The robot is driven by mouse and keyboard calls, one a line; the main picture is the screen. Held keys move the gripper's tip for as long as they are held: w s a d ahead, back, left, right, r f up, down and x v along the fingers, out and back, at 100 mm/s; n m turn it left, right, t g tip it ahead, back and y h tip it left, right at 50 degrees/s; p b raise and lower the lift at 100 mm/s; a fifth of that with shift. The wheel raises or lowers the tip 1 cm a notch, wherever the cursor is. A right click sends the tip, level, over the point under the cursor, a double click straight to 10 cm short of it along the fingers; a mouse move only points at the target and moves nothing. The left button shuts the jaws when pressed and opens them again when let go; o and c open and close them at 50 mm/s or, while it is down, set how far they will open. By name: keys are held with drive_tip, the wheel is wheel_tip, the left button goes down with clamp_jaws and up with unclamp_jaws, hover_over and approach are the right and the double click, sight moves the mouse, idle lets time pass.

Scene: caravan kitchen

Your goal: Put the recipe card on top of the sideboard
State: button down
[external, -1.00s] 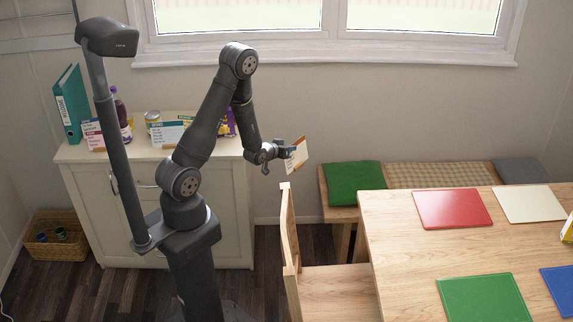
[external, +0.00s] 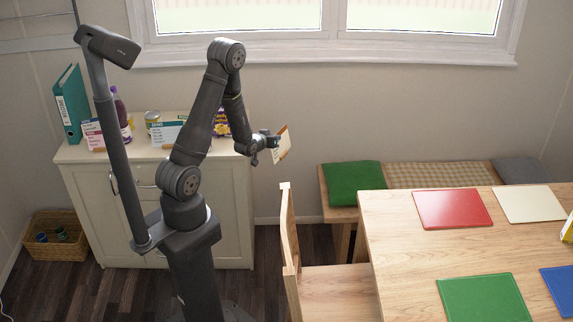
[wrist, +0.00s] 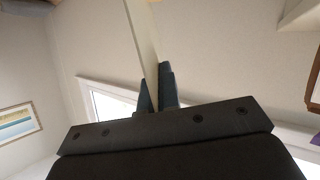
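The recipe card (external: 281,145) is a cream card with an orange edge. It is tilted in the air to the right of the sideboard (external: 110,190), in front of the wall. My gripper (external: 270,140) is shut on it near its left side. In the wrist view the card (wrist: 142,40) shows nearly edge-on between the two fingers of my gripper (wrist: 157,92).
On the sideboard top stand a teal binder (external: 70,104), a dark bottle (external: 119,112), a can (external: 152,122), other recipe cards (external: 166,134) and a purple packet (external: 221,122). A chair (external: 289,240) and table (external: 400,250) are on the right.

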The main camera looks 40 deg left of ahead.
drive_tip(key=s+a+r+n+g+y, duration=0.15)
drive_tip(key=a+r+n+y, duration=0.35)
drive_tip(key=a+r, duration=1.6)
drive_tip(key=s+a+r+n+g+y, duration=0.25)
drive_tip(key=s+a+r, duration=0.3)
drive_tip(key=a, duration=0.45)
drive_tip(key=s+a+r+n+g+y, duration=0.25)
drive_tip(key=s+a+r+n, duration=0.35)
drive_tip(key=a, duration=0.5)
drive_tip(key=s+a+f+n+g, duration=0.25)
drive_tip(key=s+a+g, duration=0.35)
drive_tip(key=s+a, duration=0.3)
drive_tip(key=s+a+f+n+g, duration=0.25)
drive_tip(key=s+a+g, duration=0.25)
drive_tip(key=s+a, duration=0.5)
drive_tip(key=w+f+n+g+h, duration=0.1)
drive_tip(key=w+f, duration=0.3)
drive_tip(key=f, duration=0.7)
drive_tip(key=w+d+f+n+g+h, duration=0.1)
drive_tip(key=w+f+n+g, duration=0.2)
drive_tip(key=f, duration=0.8)
drive_tip(key=shift+w+d+f+n+g, duration=0.2)
drive_tip(key=shift+w+n+g, duration=0.15)
drive_tip(key=shift+w+n, duration=0.7)
